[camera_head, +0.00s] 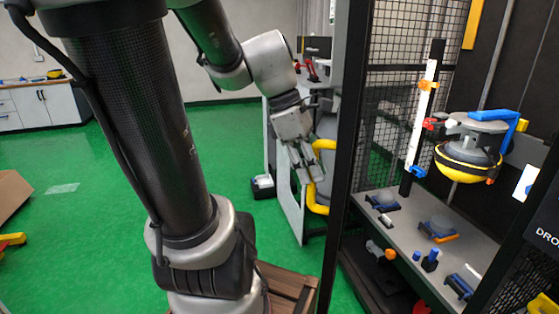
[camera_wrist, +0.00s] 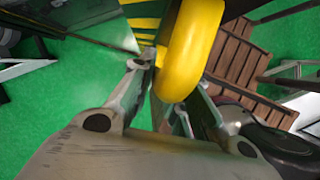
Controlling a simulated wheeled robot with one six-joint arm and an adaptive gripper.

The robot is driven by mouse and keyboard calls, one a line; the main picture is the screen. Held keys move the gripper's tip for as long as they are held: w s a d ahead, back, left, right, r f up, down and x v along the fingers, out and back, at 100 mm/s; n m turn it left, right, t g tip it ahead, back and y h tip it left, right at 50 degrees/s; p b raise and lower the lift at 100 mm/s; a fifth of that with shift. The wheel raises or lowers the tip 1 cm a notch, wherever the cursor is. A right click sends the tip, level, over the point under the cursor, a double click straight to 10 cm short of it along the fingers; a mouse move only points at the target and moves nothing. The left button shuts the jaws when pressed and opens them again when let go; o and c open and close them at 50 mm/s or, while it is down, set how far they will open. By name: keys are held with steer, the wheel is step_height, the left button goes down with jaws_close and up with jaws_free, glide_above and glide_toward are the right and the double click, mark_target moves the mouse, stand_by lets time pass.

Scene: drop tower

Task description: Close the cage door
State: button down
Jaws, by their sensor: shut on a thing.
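The yellow door handle (camera_head: 318,200) is a thick bar to the left of a black upright of the cage. The door panel itself is hard to make out in the head view; the cage front facing me is open. My gripper (camera_head: 311,172) reaches the handle from the left and is shut on it. In the wrist view the handle (camera_wrist: 190,45) rises between my gripper's fingers (camera_wrist: 170,100), which partly hide its lower end. Yellow and black stripes (camera_wrist: 142,25) show beside the handle.
Inside the cage, a grey shelf (camera_head: 405,222) bears several small clamps and parts. A yellow-banded ball (camera_head: 468,162) hangs above it. A white bench (camera_head: 290,190) stands behind my gripper. A brown slatted wooden piece (camera_head: 290,288) is low in front. Green floor at left is mostly clear.

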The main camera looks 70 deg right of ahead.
steer(key=s+d+n, duration=0.1)
steer(key=s+d, duration=0.3)
steer(key=s, duration=1.3)
steer(key=s+d+n+h, duration=0.1)
steer(key=s+d, duration=0.3)
steer(key=s, duration=1.3)
steer(key=shift+s+d+f+n, duration=0.15)
steer(key=shift+d+n, duration=0.05)
steer(key=shift+n, duration=0.3)
steer(key=c, duration=1.7)
jaws_free()
steer(key=shift+o, duration=0.2)
steer(key=v, duration=1.2)
steer(key=shift+s, duration=0.1)
